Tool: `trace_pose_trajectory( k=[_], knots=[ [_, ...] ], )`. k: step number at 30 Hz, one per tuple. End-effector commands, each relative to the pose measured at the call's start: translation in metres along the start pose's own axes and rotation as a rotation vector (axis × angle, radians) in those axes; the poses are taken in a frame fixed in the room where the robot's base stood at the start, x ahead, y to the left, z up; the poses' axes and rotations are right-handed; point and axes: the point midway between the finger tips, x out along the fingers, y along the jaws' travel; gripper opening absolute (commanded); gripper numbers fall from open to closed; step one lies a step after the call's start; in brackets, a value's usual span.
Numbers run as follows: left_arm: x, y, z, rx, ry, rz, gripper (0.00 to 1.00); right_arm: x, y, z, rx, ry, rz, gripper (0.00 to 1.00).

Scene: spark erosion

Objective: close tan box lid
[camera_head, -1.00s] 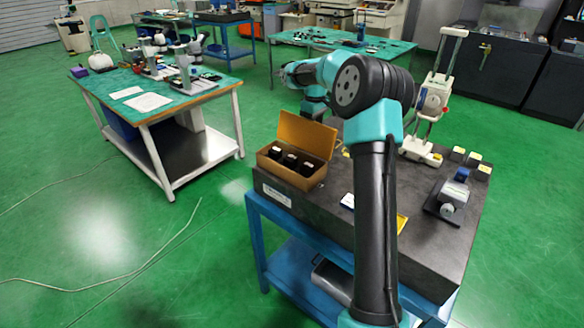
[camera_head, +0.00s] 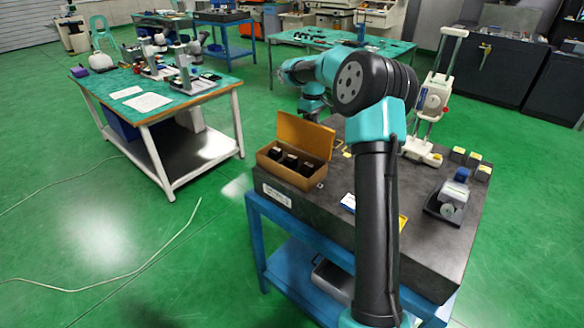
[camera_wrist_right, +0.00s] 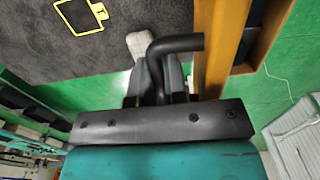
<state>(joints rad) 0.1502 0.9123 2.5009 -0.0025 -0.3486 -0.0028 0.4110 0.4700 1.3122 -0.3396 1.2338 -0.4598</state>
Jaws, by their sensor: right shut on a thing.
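The tan box (camera_head: 290,172) stands on the dark table top with its lid (camera_head: 305,135) raised, leaning back from the rear edge. Several black pieces lie inside the box. My right arm reaches over the table, and its wrist (camera_head: 313,104) is just behind the lid. In the head view the lid hides the right fingertips. In the right wrist view my gripper (camera_wrist_right: 155,75) is shut on a black bent rod (camera_wrist_right: 176,44). The rod's free end points toward a tan strip (camera_wrist_right: 214,55), apparently the lid seen edge-on. I cannot tell whether they touch. My left gripper is not in view.
A white stand (camera_head: 432,95) is at the table's back right, near several small blocks (camera_head: 472,162). A grey device with a blue knob (camera_head: 450,195) sits at the right. The table's left edge is close to the box.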

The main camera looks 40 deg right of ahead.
Motion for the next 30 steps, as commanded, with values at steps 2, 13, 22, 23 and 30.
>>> trace_pose_trajectory(
  k=[2,13,22,23,30],
  knots=[
    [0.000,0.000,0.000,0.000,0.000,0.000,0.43,-0.003,-0.001,0.000,-0.001,0.002,0.002,0.02],
    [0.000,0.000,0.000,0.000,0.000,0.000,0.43,-0.004,-0.002,0.000,-0.001,0.002,0.003,0.02],
    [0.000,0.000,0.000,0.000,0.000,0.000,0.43,-0.009,-0.013,0.000,-0.002,0.002,0.003,0.02],
    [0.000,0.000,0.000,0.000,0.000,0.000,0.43,-0.010,-0.014,0.000,-0.001,0.002,0.003,0.02],
    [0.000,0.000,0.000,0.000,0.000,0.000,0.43,-0.012,-0.020,0.000,-0.001,0.001,0.002,0.02]
  ],
)
